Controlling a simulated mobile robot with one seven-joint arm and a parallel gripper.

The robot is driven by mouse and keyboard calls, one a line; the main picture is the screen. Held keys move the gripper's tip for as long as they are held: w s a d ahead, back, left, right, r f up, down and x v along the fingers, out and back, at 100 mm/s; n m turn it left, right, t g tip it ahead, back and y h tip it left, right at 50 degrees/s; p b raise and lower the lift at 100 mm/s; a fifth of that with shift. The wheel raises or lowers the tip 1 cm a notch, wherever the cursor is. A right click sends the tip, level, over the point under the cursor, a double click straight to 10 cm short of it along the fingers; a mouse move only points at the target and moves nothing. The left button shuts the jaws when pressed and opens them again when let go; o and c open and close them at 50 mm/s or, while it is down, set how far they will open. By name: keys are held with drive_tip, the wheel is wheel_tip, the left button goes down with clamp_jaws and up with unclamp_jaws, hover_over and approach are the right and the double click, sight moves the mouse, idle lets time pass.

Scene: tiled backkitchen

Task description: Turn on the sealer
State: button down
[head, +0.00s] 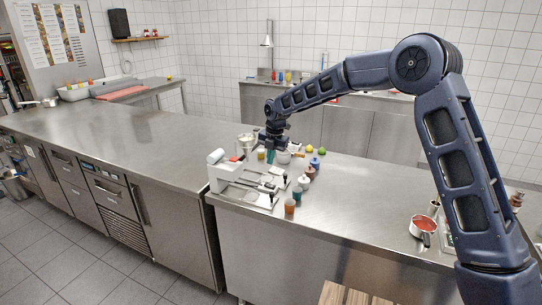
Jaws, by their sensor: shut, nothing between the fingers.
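The sealer (222,177) is a white and metal machine near the left end of the steel counter on the right. It has a white upright part with a roll on top and a flat metal bed with rods reaching to the right. My gripper (270,155) points down just behind the sealer's bed, among small items. It is shut with nothing held. I cannot tell whether it touches the sealer. The sealer's switch is too small to make out.
Several small jars and cups (290,206) stand close to the sealer's right. A light container (246,142) stands behind it, and green fruit (322,151) lies farther back. A red-filled pan (424,224) sits at the right. The left counter (110,140) is mostly clear.

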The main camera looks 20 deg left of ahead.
sight(267, 183)
drive_tip(key=f, duration=0.3)
drive_tip(key=a+f, duration=0.1)
drive_tip(key=f, duration=0.5)
drive_tip(key=shift+a+f, duration=0.15)
drive_tip(key=shift+f, duration=0.2)
drive_tip(key=shift+a+f+h, duration=0.2)
drive_tip(key=shift+f+h, duration=0.1)
drive_tip(key=shift+h, duration=0.1)
drive_tip(key=shift+d, duration=0.15)
drive_tip(key=shift+d+r, duration=0.2)
drive_tip(key=shift+d, duration=0.5)
drive_tip(key=shift+r, duration=0.1)
wheel_tip(267, 183, up, 14)
drive_tip(key=a, duration=0.2)
